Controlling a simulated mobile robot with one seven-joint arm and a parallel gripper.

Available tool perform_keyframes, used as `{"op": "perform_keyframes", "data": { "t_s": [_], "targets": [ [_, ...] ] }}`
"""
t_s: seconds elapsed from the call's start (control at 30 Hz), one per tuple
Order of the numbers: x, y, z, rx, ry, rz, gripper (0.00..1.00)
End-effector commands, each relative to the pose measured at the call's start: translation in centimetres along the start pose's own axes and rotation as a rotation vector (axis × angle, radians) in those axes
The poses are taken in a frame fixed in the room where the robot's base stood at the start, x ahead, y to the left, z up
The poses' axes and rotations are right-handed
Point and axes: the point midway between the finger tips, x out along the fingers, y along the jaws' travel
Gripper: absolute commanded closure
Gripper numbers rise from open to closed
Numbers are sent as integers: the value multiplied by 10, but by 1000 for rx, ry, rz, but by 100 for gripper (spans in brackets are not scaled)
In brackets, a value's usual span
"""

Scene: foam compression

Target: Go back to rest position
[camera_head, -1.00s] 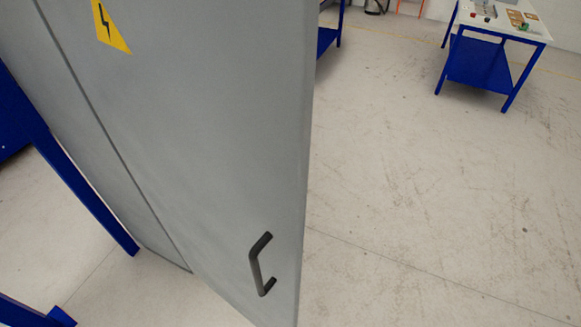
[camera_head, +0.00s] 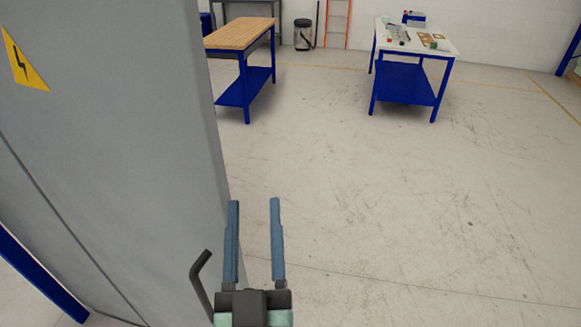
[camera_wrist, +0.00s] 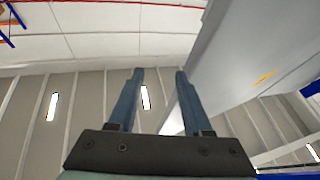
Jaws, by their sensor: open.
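My gripper (camera_head: 254,210) shows at the bottom of the head view, with its two blue fingers apart and nothing between them. It is at the right edge of the grey cabinet (camera_head: 110,130), beside the dark handle (camera_head: 200,285) in the picture. I cannot tell whether it touches the cabinet. In the wrist view my gripper (camera_wrist: 158,75) is also open and empty. The cabinet (camera_wrist: 245,45) fills the upper right of that view, with its yellow warning sign (camera_wrist: 263,79).
A wooden-topped blue workbench (camera_head: 240,35) stands beyond the cabinet. A white-topped blue table (camera_head: 415,40) with small parts stands at the back right. A dark bin (camera_head: 303,35) is by the wall. The floor (camera_head: 430,210) on the right is clear.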

Motion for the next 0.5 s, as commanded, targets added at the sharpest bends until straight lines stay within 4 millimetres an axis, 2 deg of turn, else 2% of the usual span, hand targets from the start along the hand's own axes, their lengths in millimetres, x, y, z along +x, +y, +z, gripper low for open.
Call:
{"op": "perform_keyframes", "data": {
  "t_s": [0.03, 0.1, 0.17, 0.3, 0.5],
  "targets": [
    [17, 5, -19, -7, 41, -1, 50],
    [35, 11, -43, -10, 77, -1, 50],
    [49, 16, -66, -14, 110, 2, 50],
    [75, 30, -127, -16, 195, 13, 50],
    [89, 50, -222, -1, 316, 43, 50]
  ]
}}
